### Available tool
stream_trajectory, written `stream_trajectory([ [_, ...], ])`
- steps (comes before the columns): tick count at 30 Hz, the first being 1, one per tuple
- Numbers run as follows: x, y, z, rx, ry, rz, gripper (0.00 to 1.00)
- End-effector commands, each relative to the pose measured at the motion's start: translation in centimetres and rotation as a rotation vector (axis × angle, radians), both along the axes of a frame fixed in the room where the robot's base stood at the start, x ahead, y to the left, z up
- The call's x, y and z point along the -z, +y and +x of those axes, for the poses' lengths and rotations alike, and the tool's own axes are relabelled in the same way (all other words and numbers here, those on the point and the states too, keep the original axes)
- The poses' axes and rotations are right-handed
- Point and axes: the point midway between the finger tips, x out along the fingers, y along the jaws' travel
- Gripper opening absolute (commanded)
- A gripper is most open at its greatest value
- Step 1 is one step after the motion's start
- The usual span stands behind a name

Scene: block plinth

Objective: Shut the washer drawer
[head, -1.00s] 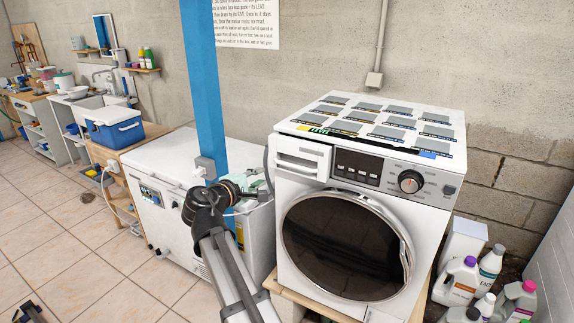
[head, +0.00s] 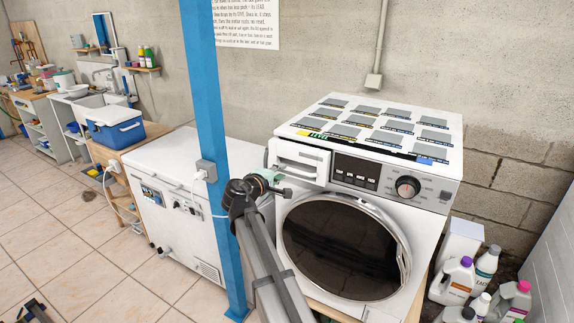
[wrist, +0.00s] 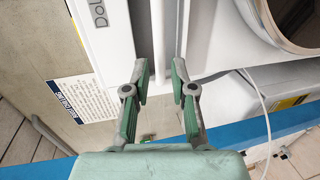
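The white washer (head: 345,235) stands on a wooden plinth, with its round dark door below the control panel. The washer drawer (head: 300,160) is at the upper left of its front and stands out a little from the panel. My gripper (head: 281,189) is at the drawer's lower left front corner. In the wrist view, my gripper (wrist: 162,72) has its two green fingers apart, with the white drawer front (wrist: 158,30) and its ridged handle ahead. Nothing shows held between them. I cannot tell whether the fingertips touch the drawer.
A blue post (head: 210,110) stands close to the left of my arm. A white chest freezer (head: 165,170) is behind it. Several cards lie on the washer top (head: 318,118). Bottles (head: 483,265) stand on the right.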

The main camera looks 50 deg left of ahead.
Motion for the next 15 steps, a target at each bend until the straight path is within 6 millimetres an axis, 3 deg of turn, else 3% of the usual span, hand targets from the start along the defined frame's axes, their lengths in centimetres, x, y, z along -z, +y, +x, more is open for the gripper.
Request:
stream_trajectory([
  [6, 0.5, 1.4, 3.2, 0.001, 0.0, 0.0, 0.25],
  [15, 1.0, 1.9, 4.7, 0.0, -0.001, 0.0, 0.25],
])
